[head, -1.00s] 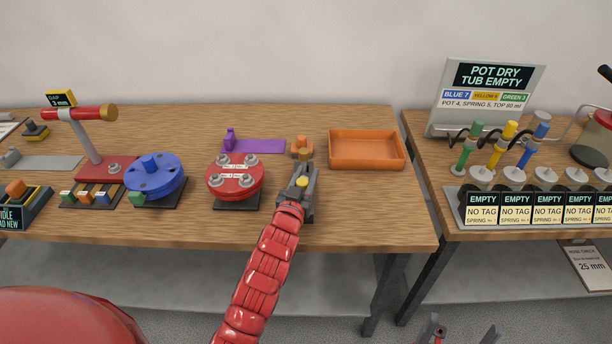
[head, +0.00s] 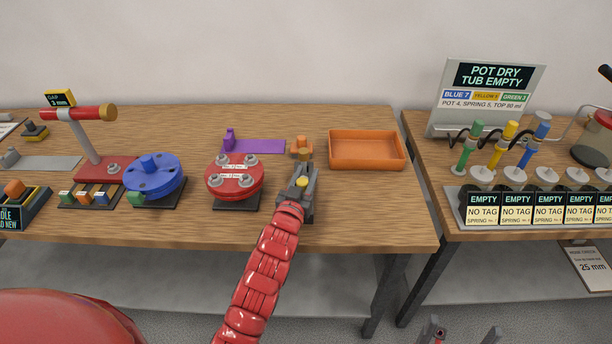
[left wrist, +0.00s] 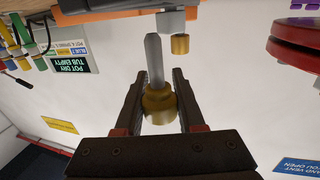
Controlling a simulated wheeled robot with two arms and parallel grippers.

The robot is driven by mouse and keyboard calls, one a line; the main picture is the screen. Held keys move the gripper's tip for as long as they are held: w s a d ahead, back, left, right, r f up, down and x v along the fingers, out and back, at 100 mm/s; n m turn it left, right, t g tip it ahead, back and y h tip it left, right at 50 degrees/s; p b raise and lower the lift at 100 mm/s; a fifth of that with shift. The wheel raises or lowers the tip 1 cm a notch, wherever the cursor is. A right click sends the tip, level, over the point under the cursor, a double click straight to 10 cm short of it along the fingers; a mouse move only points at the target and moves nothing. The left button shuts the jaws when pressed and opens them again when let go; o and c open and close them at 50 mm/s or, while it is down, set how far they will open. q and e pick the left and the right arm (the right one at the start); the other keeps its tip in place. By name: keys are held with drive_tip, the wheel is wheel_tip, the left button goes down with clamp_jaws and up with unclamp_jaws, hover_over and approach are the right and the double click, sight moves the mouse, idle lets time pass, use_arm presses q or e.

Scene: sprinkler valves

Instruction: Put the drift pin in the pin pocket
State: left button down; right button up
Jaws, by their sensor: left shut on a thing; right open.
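The drift pin, a grey tapered shaft (left wrist: 154,60) with a brass collar (left wrist: 158,104), is between the jaws of my left gripper (left wrist: 160,105) in the left wrist view. Its shaft points away from the gripper, toward the top of that picture. In the head view my left gripper (head: 303,175) is above the front right part of the bench, just right of the red flange. A small orange fixture (head: 301,146) stands just beyond it, partly hidden. I cannot tell for sure which part is the pin pocket. My right gripper (head: 460,336) is open and empty at the bottom edge.
An orange tray (head: 366,164) stands right of the left gripper. The red flange (head: 235,180) and blue flange (head: 153,178) are to its left, with a purple plate (head: 255,147) behind. A grey block with a brass end (left wrist: 179,43) is close to the pin tip in the wrist view.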

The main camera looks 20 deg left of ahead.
use_arm(q)
drive_tip(key=shift+f, duration=0.2)
drive_tip(key=shift+f+b, duration=0.65)
drive_tip(key=shift+f, duration=0.1)
drive_tip(key=shift+c, duration=2.2)
unclamp_jaws()
wheel_tip(320, 180, up, 9)
drive_tip(key=p, duration=0.3)
drive_tip(key=shift+p, duration=0.35)
